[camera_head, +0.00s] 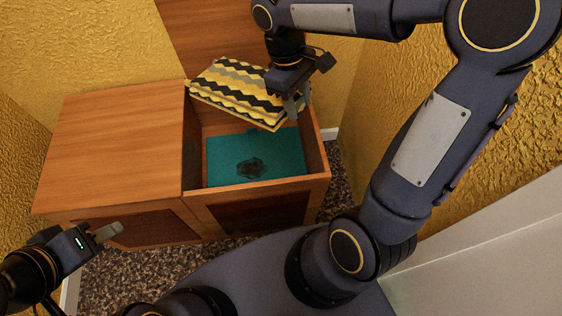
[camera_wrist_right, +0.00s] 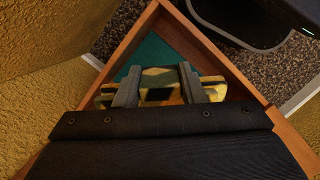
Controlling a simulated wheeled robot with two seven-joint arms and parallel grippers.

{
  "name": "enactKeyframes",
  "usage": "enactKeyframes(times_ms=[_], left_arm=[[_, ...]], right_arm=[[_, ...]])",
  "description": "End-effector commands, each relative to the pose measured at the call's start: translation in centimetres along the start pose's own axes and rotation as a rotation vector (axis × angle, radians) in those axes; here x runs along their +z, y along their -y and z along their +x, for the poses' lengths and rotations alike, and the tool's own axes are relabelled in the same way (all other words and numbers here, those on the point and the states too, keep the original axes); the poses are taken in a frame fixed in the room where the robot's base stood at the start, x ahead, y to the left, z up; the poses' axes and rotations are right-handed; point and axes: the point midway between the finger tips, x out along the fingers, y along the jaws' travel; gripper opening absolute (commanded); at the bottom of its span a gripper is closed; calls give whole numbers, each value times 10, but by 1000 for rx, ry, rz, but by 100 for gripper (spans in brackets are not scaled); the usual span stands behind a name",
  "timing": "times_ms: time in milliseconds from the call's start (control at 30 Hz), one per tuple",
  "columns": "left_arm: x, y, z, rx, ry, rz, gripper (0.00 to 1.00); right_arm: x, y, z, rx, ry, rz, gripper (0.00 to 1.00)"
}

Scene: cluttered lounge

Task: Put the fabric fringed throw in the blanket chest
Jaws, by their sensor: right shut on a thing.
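The fringed throw (camera_head: 238,93) is a folded yellow, black and grey zigzag cloth. My right gripper (camera_head: 298,104) is shut on its right end and holds it tilted over the open right half of the blanket chest (camera_head: 258,189). In the right wrist view the throw (camera_wrist_right: 158,84) shows between the fingers of the right gripper (camera_wrist_right: 158,92), with the chest's wooden rim (camera_wrist_right: 222,62) around it. The throw's far left corner is at the chest's divider. My left gripper (camera_head: 108,233) is at the lower left, in front of the chest; its finger opening is unclear.
A teal item with a dark emblem (camera_head: 250,160) lies flat on the chest's floor. The chest's left half has a closed wooden top (camera_head: 110,140). A raised wooden lid (camera_head: 205,38) stands behind the opening. Textured yellow walls (camera_head: 90,40) are close behind and right.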

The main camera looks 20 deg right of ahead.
Motion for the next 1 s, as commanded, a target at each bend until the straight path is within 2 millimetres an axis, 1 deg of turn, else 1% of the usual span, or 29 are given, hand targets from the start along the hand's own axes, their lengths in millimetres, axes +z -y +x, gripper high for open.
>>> enactKeyframes(times_ms=[33, 200, 600, 700, 800, 1000], left_arm=[[4, 3, 7, 0, 0, 0, 36], [12, 11, 24, 0, 0, 0, 36], [32, 28, 62, 0, 1, 0, 36], [36, 32, 70, 0, 1, 0, 36], [38, 34, 75, 0, 1, 0, 36], [40, 36, 78, 0, 0, 0, 36]], right_arm=[[-4, 0, 15, -2, 3, 1, 5], [-15, 0, 61, -2, 5, -2, 5], [-42, 0, 166, -2, 2, -3, 5], [-47, 0, 187, -1, 2, -2, 5], [-51, 0, 201, -1, 1, -3, 5], [-54, -1, 212, 0, -1, -2, 5]])
